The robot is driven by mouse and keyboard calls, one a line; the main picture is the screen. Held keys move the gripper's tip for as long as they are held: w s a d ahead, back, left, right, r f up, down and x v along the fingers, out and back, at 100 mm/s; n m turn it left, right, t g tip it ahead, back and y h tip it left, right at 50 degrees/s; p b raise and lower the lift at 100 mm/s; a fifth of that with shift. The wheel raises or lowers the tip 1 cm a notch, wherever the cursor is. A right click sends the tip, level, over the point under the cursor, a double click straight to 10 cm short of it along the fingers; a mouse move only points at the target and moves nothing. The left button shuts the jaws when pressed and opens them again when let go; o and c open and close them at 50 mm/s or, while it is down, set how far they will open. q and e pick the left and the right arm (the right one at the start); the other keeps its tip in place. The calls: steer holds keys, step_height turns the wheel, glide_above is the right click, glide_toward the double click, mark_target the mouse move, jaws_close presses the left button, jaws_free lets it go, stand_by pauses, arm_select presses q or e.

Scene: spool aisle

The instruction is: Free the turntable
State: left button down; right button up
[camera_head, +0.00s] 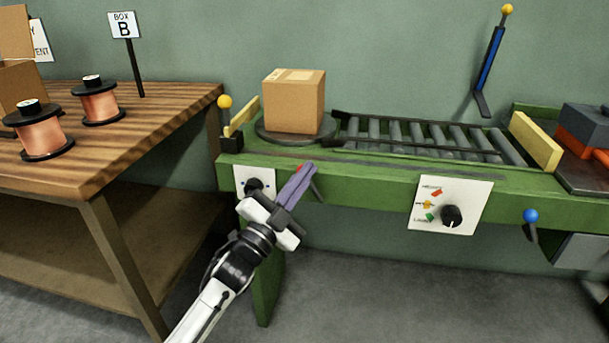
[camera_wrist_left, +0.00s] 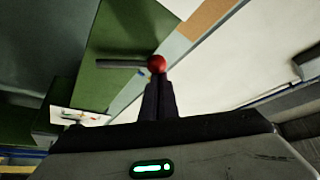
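The turntable (camera_head: 275,135) is a dark disc at the left end of the green conveyor bench. A cardboard box (camera_head: 292,104) stands upright on it. A red knob (camera_wrist_left: 156,63) on a dark lever (camera_wrist_left: 120,63) is at the bench's front edge below the turntable. In the head view the knob is mostly hidden by my left gripper (camera_head: 304,172). My left gripper's fingers are together, their tips right at the red knob in the wrist view. The knob shows just beyond the tips, not clearly between them; I cannot tell whether they touch. My right gripper is not in view.
A roller track (camera_head: 425,137) runs right from the turntable. A yellow-knobbed lever (camera_head: 224,103) stands left of it. A dial panel (camera_head: 449,205) and a blue knob (camera_head: 530,215) are on the bench front. A wooden table (camera_head: 160,105) with copper spools (camera_head: 100,105) is at left.

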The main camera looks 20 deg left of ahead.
arm_select(q)
steer(key=d+r+p, duration=0.3)
steer(key=v, duration=1)
steer(key=shift+s, duration=0.25)
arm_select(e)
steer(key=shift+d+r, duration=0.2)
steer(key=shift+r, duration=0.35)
arm_select(q)
steer(key=shift+f, duration=0.1)
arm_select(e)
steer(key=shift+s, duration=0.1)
